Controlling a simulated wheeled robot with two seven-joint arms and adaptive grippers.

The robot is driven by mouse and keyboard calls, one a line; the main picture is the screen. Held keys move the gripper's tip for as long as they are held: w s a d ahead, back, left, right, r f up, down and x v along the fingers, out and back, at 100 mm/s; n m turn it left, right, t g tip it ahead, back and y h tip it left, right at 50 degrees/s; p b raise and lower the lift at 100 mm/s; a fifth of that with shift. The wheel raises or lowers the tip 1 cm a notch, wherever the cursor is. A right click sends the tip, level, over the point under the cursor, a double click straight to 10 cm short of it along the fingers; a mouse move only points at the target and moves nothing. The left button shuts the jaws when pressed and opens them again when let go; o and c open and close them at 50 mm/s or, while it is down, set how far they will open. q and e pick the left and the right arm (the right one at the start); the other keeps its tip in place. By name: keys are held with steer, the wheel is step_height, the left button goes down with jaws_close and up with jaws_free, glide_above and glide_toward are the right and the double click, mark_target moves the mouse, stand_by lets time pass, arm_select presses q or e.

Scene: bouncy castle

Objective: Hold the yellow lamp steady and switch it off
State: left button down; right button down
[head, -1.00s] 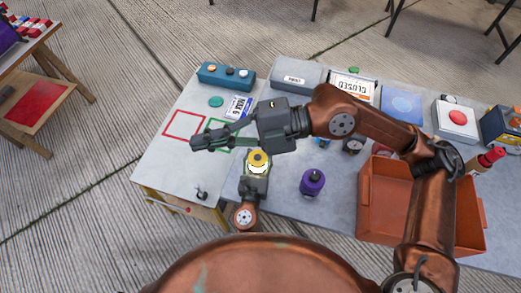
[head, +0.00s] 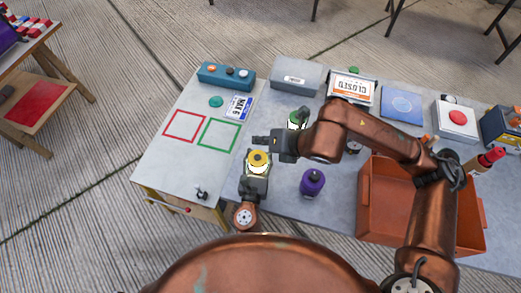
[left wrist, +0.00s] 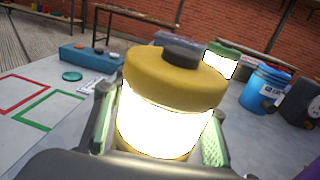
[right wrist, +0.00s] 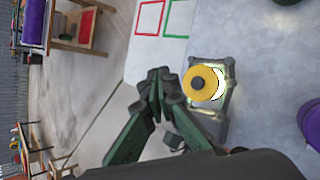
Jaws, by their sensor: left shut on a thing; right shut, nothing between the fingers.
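The yellow lamp (head: 257,158) stands on the table with its body glowing. A dark button shows on its yellow cap in the left wrist view (left wrist: 165,75). My left gripper (head: 257,172) is shut around the lamp's body, one finger on each side in the left wrist view. My right gripper (head: 262,141) is shut and empty, just beyond the lamp in the head view. In the right wrist view its closed fingertips (right wrist: 160,84) are left of the lamp's cap (right wrist: 199,82), apart from it in the picture. Their height above the cap is hard to tell.
A lit green-capped lamp (head: 297,118) stands behind my right wrist. A purple bottle (head: 312,183) and an orange bin (head: 375,215) are to the right. A blue button box (head: 226,76) is at the back. Red (head: 168,134) and green outlined squares (head: 205,143) at left are empty.

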mark_target(259, 158)
steer(key=shift+f, duration=3.6)
steer(key=shift+f, duration=0.15)
steer(key=shift+f, duration=0.3)
steer(key=shift+r, duration=0.5)
steer(key=shift+r, duration=3)
arm_select(q)
steer(key=c, duration=1)
jaws_free()
